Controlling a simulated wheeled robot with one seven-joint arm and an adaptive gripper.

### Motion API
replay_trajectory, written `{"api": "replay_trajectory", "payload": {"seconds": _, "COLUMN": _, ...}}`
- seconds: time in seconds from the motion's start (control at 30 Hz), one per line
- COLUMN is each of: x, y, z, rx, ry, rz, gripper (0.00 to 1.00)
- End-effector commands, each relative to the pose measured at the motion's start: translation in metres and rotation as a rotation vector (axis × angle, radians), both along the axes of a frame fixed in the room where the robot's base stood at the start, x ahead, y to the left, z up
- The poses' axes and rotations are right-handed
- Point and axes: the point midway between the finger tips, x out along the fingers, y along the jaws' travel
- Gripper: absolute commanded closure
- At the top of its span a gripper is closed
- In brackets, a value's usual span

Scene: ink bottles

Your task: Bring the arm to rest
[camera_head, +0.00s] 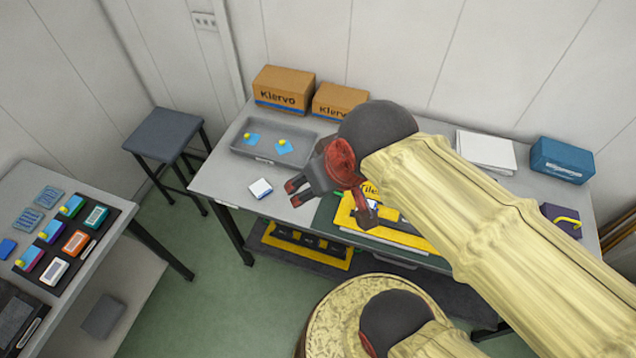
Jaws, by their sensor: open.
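My gripper (331,201) hangs at the end of my arm above the grey table (222,186), near its front edge. Its dark, red-tipped fingers are spread apart, and nothing shows between them. My arm reaches in from the lower right and covers the middle and right part of the table. A small white and blue block (260,188) lies on the table to the left of the fingers. A grey tray (255,153) with blue cards and yellow pieces stands behind it.
A yellow-edged case (345,215) lies partly hidden under my gripper. Cartons (284,89), white sheets (486,150) and a blue box (561,160) stand at the back. A stool (163,132) is at left. A side table holds a dark board (72,238) with coloured bottles. Green floor between the tables is clear.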

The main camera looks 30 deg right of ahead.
Motion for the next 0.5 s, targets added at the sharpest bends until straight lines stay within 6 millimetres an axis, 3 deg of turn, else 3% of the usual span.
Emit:
{"api": "replay_trajectory", "payload": {"seconds": 0.37, "x": -0.007, "y": 0.005, "z": 0.004, "rx": -0.004, "ry": -0.017, "rz": 0.029, "gripper": 0.37}}
{"api": "replay_trajectory", "payload": {"seconds": 0.5, "x": -0.007, "y": 0.005, "z": -0.007, "rx": -0.005, "ry": -0.017, "rz": 0.028, "gripper": 0.37}}
